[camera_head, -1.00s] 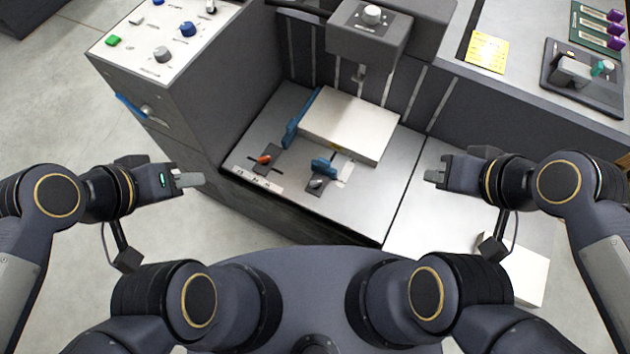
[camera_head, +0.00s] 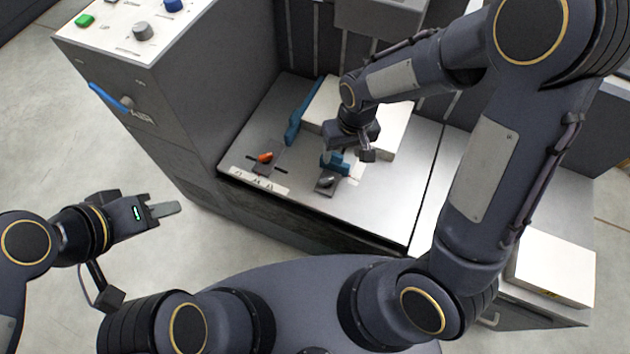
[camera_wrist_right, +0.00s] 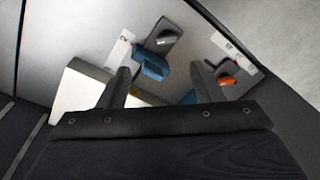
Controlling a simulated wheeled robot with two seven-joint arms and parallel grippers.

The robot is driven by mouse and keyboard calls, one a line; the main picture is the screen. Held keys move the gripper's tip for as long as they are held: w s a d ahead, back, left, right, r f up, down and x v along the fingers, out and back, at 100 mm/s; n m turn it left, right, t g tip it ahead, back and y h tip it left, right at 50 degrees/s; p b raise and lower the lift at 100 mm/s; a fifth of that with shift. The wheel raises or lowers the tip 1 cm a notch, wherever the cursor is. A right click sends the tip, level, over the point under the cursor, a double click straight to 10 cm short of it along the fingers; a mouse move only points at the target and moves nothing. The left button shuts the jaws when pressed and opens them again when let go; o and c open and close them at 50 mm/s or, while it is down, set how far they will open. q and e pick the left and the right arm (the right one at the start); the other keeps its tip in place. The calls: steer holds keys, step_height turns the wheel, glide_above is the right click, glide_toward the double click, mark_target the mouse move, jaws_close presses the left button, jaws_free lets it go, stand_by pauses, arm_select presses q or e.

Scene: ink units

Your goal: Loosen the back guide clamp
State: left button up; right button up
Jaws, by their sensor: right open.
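Two clamp levers are on the feed table: one grey (camera_head: 326,182) beside a small blue guide (camera_head: 331,161), one orange (camera_head: 265,157) near a long blue guide (camera_head: 297,113). No readable label tells which is the back guide's clamp. My right gripper (camera_head: 352,153) is open and empty above the small blue guide, partly covering it. In the right wrist view the small blue guide (camera_wrist_right: 152,70) shows between the fingers, with the grey lever (camera_wrist_right: 166,38) beyond and the orange lever (camera_wrist_right: 229,80) by the right finger. My left gripper (camera_head: 163,209) is away over the floor, its finger gap unclear.
A pale stack (camera_head: 320,107) lies against the guides, partly hidden by my right arm. The control panel cabinet (camera_head: 185,75) rises at the left. A white block (camera_head: 553,268) sits at the lower right.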

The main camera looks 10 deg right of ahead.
steer(key=n+h+b, duration=0.1)
glide_above(327, 180)
step_height(327, 180, down, 7)
steer(key=shift+r, duration=0.15)
step_height(327, 180, down, 8)
steer(key=shift+r+b, duration=0.15)
steer(key=shift+b, duration=0.75)
arm_select(q)
steer(key=f, duration=0.2)
steer(key=a+f, duration=0.1)
steer(key=shift+f, duration=0.4)
arm_select(e)
steer(key=c, duration=1)
